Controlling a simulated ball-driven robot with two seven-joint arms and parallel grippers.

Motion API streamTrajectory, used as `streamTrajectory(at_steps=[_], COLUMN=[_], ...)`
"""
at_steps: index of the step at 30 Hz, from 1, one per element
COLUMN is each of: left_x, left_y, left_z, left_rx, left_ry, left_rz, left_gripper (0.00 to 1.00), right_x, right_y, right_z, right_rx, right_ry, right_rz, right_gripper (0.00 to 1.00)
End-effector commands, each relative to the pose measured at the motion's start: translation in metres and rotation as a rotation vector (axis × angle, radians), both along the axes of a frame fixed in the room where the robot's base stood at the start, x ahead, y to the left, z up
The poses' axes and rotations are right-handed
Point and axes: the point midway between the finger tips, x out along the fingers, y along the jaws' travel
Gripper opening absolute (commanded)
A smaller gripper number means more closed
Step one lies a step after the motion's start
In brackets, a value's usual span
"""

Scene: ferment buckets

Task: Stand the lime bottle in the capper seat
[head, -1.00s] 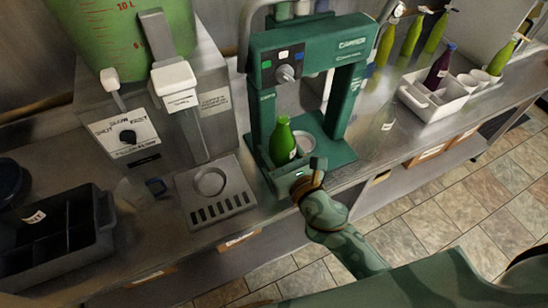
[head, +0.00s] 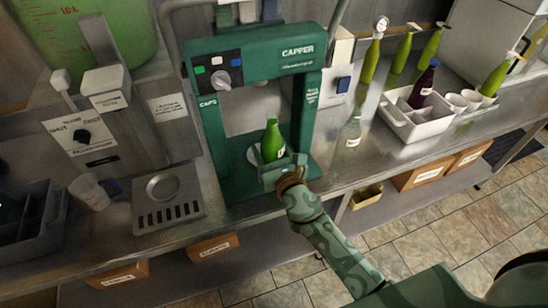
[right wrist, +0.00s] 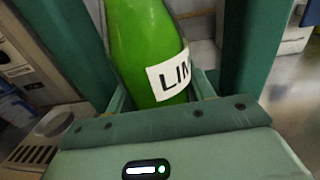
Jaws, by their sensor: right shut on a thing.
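The green lime bottle (head: 273,140) is upright between the posts of the green capper (head: 250,62). My right gripper (head: 276,164) is shut on its lower part. In the right wrist view the bottle (right wrist: 145,45), with its white "LIM" label, stands between the fingers (right wrist: 160,100). The capper seat, a pale round disc (head: 253,155), shows mostly at the left of the bottle; the rest is hidden behind it. I cannot tell whether the bottle's base touches the seat. My left gripper is not in view.
A clear bottle (head: 352,132) stands right of the capper. A filler with a drip tray (head: 168,213) stands left, beside a clear cup (head: 92,194).

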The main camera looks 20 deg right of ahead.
Motion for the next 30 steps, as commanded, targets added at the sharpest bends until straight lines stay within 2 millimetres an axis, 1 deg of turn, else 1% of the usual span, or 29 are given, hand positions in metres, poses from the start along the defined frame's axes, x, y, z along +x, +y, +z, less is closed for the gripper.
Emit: streamTrajectory(at_steps=[1, 7, 12, 16, 21, 30], left_x=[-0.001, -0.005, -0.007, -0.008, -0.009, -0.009], left_y=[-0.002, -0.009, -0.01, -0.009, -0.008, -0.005], left_z=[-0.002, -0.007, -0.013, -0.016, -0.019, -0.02], left_rx=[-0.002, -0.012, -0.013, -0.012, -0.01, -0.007], left_ry=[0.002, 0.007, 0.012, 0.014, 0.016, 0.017], left_rz=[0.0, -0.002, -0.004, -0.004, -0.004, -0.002], left_gripper=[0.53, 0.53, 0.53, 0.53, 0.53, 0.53], right_x=[0.008, 0.035, 0.057, 0.071, 0.082, 0.085], right_y=[0.0, 0.001, 0.002, 0.003, 0.003, 0.003], right_z=[0.001, -0.001, -0.003, -0.004, -0.004, -0.004], right_rx=[0.0, 0.0, 0.0, -0.001, 0.0, 0.001], right_ry=[-0.004, -0.005, -0.004, -0.003, -0.004, -0.003], right_rz=[0.0, 0.0, 0.001, 0.001, 0.001, 0.001], right_gripper=[0.06, 0.06, 0.06, 0.06, 0.06, 0.06])
